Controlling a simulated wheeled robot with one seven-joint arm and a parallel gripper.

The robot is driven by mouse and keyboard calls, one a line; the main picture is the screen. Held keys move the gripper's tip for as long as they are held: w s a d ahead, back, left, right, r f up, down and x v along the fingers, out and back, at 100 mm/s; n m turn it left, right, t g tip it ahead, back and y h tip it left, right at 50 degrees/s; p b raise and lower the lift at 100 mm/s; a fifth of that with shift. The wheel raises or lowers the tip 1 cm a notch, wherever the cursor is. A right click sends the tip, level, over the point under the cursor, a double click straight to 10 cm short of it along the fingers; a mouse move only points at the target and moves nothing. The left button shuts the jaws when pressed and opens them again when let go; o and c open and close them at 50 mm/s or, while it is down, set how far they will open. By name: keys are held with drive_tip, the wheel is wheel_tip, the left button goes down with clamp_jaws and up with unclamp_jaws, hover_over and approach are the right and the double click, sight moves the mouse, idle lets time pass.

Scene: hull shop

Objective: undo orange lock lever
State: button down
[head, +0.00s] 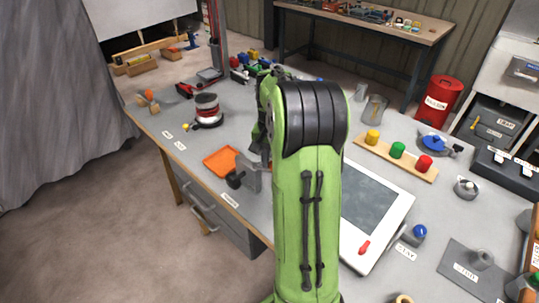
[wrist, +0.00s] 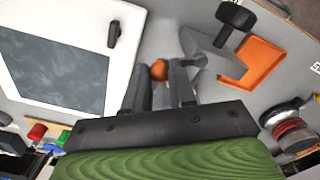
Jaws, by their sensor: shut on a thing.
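The orange lock lever shows as a small orange piece (wrist: 159,70) between the fingertips in the wrist view; most of it is hidden. My gripper (wrist: 161,82) is shut on it. A grey bracket (wrist: 210,54) with a black knob (wrist: 236,15) stands just beyond and to the right of my fingers. In the head view the bracket (head: 250,174) and the black knob (head: 235,181) show left of my green arm, which hides my fingers and the lever.
An orange tray (head: 214,170) lies beside the bracket. A white framed panel (head: 397,204) lies right of my arm. A red-banded round tool (head: 207,110) stands further back left. A wooden strip (head: 386,161) with coloured knobs is behind the panel. The front left bench top is mostly clear.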

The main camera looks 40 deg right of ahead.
drive_tip(key=shift+w+d+n+p, duration=0.3)
drive_tip(key=shift+n+p, duration=0.25)
drive_tip(key=shift+n, duration=0.3)
drive_tip(key=shift+w+d+n+p, duration=0.15)
drive_tip(key=shift+d+n+p, duration=0.2)
drive_tip(key=shift+n+p, duration=0.35)
drive_tip(key=shift+w+d+n+p, duration=0.3)
drive_tip(key=shift+n+p, duration=0.1)
drive_tip(key=shift+n, duration=0.55)
drive_tip(key=c, duration=1)
unclamp_jaws()
drive_tip(key=shift+o, duration=0.2)
wheel_tip(320, 180, up, 16)
drive_tip(key=p, duration=0.4)
drive_tip(key=shift+f, duration=0.15)
